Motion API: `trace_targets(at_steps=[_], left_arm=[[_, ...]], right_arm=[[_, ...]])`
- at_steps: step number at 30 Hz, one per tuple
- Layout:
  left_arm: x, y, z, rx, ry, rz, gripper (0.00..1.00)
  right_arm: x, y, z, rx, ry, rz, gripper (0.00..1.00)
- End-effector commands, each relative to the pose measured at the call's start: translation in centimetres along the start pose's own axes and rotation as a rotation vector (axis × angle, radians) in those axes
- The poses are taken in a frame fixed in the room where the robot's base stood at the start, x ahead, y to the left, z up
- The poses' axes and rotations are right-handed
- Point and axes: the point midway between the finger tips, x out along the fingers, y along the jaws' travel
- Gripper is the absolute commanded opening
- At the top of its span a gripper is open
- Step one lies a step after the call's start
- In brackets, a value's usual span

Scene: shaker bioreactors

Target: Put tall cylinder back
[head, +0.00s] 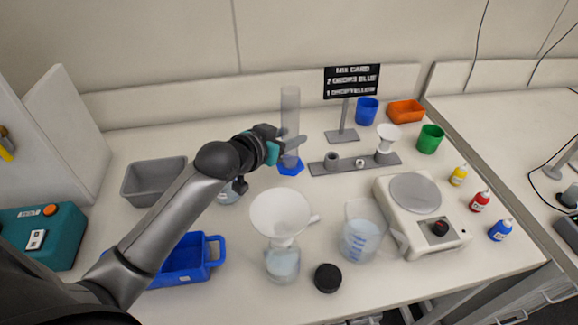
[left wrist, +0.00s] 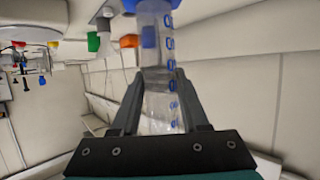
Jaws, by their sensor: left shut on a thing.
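A tall clear cylinder (head: 290,105) with a blue base (head: 291,166) stands upright towards the back of the bench in the head view. My left gripper (head: 290,145) is at its lower part, with the fingers around it. In the left wrist view the two fingers of my left gripper (left wrist: 157,95) are closed on the clear cylinder (left wrist: 157,50), which bears blue graduation marks. I cannot tell whether the base rests on the bench. My right gripper is not in view.
A grey rack (head: 340,167) lies just right of the base. A white funnel (head: 281,215) sits on a bottle in front, with a beaker (head: 362,240) and a white scale (head: 432,225) to the right. A grey bin (head: 150,182) and a blue basket (head: 190,262) stand left.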

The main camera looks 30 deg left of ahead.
Motion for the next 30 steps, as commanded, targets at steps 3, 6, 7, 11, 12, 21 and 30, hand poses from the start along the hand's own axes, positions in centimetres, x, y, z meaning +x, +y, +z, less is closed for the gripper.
trace_targets(at_steps=[3, 6, 7, 11, 12, 21, 30], left_arm=[[0.9, 0.0, 2.3, -0.002, -0.001, -0.001, 0.0], [1.3, 0.0, 3.1, 0.0, 0.002, -0.001, 0.0], [1.4, 0.0, 3.2, 0.0, 0.002, -0.001, 0.0], [1.9, 0.0, 4.6, -0.001, 0.0, -0.001, 0.0], [2.1, 0.0, 5.2, -0.001, 0.0, -0.001, 0.0], [3.0, 0.0, 7.3, 0.0, 0.003, 0.0, 0.0], [3.1, 0.0, 7.6, 0.001, 0.001, -0.001, 0.46]], right_arm=[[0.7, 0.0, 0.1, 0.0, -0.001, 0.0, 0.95], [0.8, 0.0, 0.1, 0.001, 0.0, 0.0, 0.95], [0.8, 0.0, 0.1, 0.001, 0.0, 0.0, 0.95], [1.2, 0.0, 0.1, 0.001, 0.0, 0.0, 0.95], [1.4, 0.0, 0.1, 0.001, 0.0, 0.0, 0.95], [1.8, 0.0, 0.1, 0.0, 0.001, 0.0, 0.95], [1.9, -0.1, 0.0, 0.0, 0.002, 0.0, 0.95]])
